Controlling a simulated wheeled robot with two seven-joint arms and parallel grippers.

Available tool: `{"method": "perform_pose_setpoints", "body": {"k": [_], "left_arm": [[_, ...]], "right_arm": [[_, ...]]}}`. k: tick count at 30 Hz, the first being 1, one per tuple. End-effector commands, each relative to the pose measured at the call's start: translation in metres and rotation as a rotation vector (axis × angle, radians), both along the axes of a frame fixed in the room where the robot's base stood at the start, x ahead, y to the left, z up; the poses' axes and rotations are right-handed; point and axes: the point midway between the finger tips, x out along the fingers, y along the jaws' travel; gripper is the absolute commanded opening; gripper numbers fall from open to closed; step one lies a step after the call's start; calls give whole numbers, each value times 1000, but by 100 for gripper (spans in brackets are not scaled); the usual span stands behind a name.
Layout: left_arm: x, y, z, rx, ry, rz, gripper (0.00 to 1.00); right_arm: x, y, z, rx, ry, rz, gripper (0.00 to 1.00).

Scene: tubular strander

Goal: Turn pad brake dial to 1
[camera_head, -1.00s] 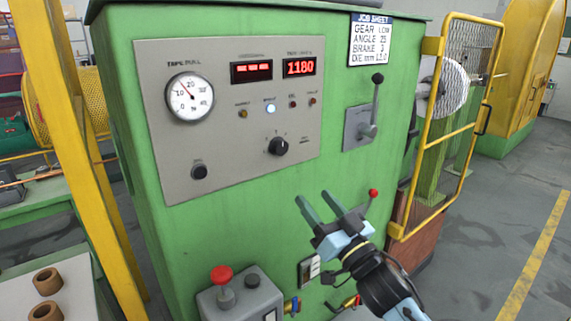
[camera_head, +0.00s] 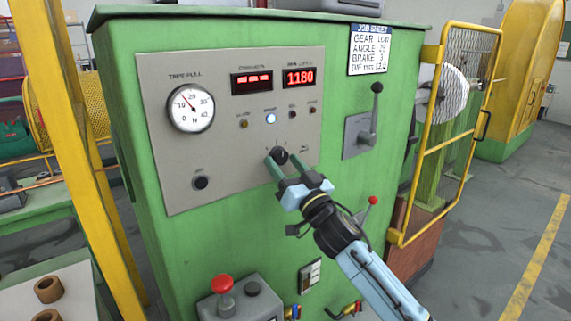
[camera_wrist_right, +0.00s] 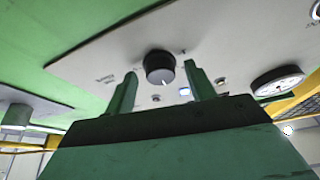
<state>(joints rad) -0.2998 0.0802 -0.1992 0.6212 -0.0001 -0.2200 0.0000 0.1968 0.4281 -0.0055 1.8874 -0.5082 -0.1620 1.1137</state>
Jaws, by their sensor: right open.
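The pad brake dial (camera_head: 279,155) is a small black knob low on the grey control panel (camera_head: 230,165). I cannot tell whether the fingers touch the knob. The dial's scale marks are too small to read. My left gripper is not in view.
A gauge (camera_head: 190,107), red displays and small lamps sit above the dial. Another black knob (camera_head: 200,182) is at lower left. A lever (camera_head: 374,115) stands to the right, beside a yellow mesh guard (camera_head: 440,145). A red-button box (camera_head: 222,290) is below.

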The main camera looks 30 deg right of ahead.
Motion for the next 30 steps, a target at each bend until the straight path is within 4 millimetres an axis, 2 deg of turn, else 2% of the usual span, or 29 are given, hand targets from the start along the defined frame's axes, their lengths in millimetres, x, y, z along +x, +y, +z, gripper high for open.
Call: {"method": "perform_pose_setpoints", "body": {"k": [9, 20, 30], "left_arm": [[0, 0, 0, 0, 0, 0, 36], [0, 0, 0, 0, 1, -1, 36], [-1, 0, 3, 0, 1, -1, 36]], "right_arm": [[3, 0, 1, 0, 1, 1, 55], [2, 0, 1, 0, 0, 1, 10], [3, -1, 1, -55, -4, 1, 10]]}}
